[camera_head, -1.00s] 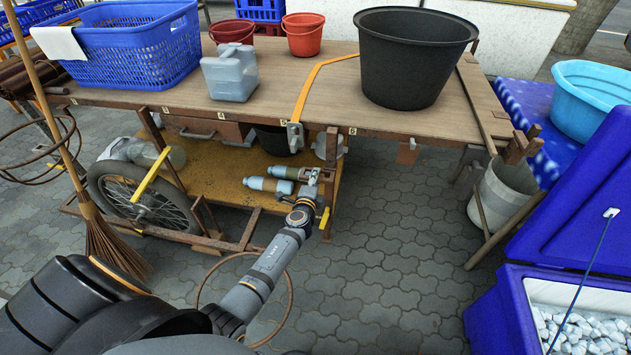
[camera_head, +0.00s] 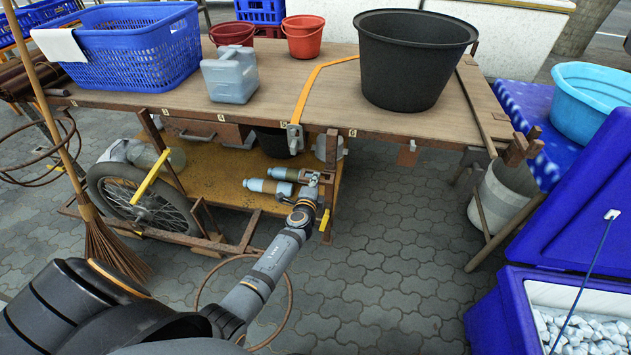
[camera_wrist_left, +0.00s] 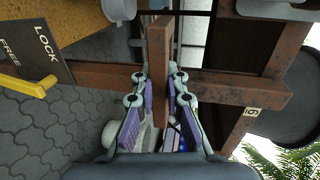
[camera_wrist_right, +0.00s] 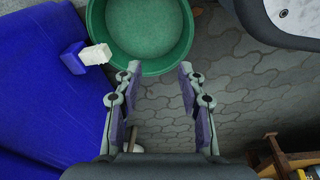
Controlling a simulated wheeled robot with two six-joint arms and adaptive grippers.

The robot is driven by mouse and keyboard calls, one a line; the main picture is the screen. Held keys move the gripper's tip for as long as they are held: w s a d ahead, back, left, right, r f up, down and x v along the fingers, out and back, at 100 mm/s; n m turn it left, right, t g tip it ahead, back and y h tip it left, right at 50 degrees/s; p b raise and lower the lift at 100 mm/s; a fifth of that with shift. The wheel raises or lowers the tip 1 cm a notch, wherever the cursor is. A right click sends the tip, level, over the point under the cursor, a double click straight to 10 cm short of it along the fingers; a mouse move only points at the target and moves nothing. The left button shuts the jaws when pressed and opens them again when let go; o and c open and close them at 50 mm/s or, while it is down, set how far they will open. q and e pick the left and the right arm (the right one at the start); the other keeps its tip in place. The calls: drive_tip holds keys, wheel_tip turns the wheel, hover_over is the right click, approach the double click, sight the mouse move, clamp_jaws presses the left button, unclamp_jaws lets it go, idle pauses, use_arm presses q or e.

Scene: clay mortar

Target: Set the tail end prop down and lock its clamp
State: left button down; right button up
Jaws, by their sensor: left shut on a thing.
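The brown prop bar (camera_wrist_left: 160,60) runs between the fingers of my left gripper (camera_wrist_left: 160,82) in the left wrist view, and the gripper is shut on it. In the head view this gripper (camera_head: 314,181) is beside the brown post (camera_head: 331,150) at the cart's right end, below the tabletop. The yellow clamp lever (camera_wrist_left: 36,88) is beside a dark plate marked LOCK and FREE (camera_wrist_left: 34,45). The lever (camera_head: 325,219) also shows just below the gripper in the head view. The prop's foot is hidden. My right gripper (camera_wrist_right: 156,80) is open and empty.
The cart's tabletop (camera_head: 330,90) bears a black tub (camera_head: 412,65), a blue basket (camera_head: 125,50) and a grey jug (camera_head: 230,78). Bottles (camera_head: 268,186) lie on the lower shelf near my left gripper. A green basin (camera_wrist_right: 145,65) is below my right gripper.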

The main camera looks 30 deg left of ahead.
use_arm(q)
wheel_tip(320, 180, down, 11)
drive_tip(key=b, duration=1.1)
drive_tip(key=shift+s, duration=0.15)
use_arm(e)
drive_tip(key=w+a+r+t+y, duration=0.2)
drive_tip(key=a+r, duration=0.4)
drive_tip(key=r, duration=0.3)
drive_tip(key=shift+w+a+r+t, duration=0.2)
drive_tip(key=shift+w+r+t, duration=0.1)
drive_tip(key=shift+w+t, duration=0.55)
drive_tip(key=shift+w, duration=0.15)
use_arm(q)
drive_tip(key=c, duration=1.5)
unclamp_jaws()
drive_tip(key=shift+d, duration=0.1)
drive_tip(key=shift+o, duration=0.6)
drive_tip(key=shift+r, duration=0.15)
